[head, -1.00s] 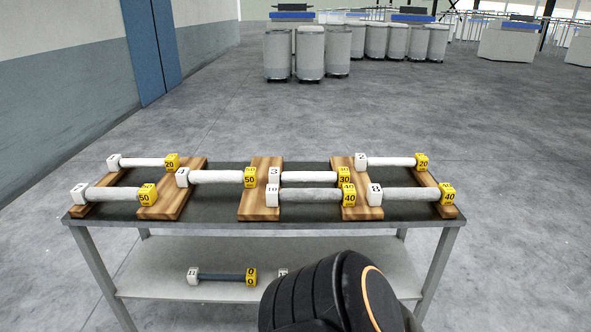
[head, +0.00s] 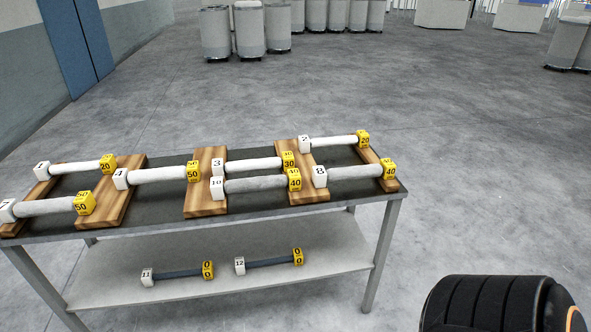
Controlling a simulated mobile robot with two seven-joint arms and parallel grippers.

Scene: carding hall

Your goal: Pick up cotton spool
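Several cotton spools lie across wooden rests on the dark table top (head: 160,213). Each has a white numbered block at its left end and a yellow numbered block at its right end. Spool 8 (head: 352,173) is at the front right, spool 2 (head: 333,142) behind it. Spool 3 (head: 250,165) and spool 10 (head: 255,184) lie in the middle. Spool 4 or 1 (head: 158,175) is left of them, its digit unclear. Two more (head: 80,168) (head: 48,207) lie at the far left. Neither gripper is in view; a black part of my arm shows at the lower right.
Two dark bars, 11 (head: 180,274) and 12 (head: 268,262), lie on the lower shelf (head: 215,278). Grey bins (head: 250,32) stand at the back. A blue door (head: 75,40) is at upper left. The floor right of the table is clear.

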